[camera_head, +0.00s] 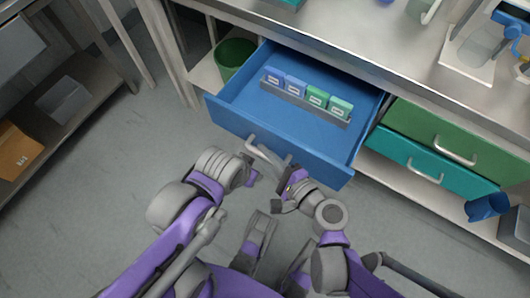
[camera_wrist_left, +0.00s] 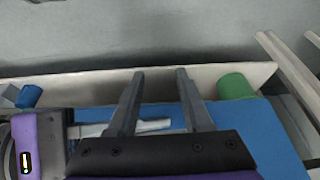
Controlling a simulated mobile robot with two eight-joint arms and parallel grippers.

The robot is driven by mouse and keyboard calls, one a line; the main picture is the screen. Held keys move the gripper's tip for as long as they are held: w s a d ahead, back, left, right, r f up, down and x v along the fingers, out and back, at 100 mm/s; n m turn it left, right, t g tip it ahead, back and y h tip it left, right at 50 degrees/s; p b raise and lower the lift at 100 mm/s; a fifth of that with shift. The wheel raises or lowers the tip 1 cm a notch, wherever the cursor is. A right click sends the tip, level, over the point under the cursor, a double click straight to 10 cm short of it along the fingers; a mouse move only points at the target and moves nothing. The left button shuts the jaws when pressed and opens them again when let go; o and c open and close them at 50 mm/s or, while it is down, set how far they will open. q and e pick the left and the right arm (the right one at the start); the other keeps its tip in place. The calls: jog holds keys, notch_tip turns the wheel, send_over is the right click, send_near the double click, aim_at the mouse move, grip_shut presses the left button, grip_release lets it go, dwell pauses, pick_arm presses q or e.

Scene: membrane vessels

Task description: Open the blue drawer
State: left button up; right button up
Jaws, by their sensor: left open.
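The blue drawer (camera_head: 232,118) is pulled out from under the counter, its inside showing in the head view. Its pale bar handle (camera_head: 268,155) is on the front panel. My left gripper is open in the left wrist view (camera_wrist_left: 158,78); the handle (camera_wrist_left: 155,125) shows between and beside its fingers, with the blue drawer panel (camera_wrist_left: 240,125) behind. I cannot tell whether the fingers touch it. In the head view my left gripper (camera_head: 251,177) is just below the handle's left end. My right gripper (camera_head: 284,192) is below the handle's right end; its jaw gap is unclear.
A grey rack (camera_head: 300,107) with blue and green labelled boxes lies in the drawer. A green bin (camera_head: 233,57) stands left of it. Green (camera_head: 450,132) and teal (camera_head: 425,160) drawers are closed at right. Free floor lies left; a shelf (camera_head: 75,120) stands further left.

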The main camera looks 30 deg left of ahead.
jog(key=o, duration=0.3)
jog(key=p+v, duration=0.2)
jog(key=v, duration=0.9)
jog(key=shift+a, duration=0.1)
dwell(0.3)
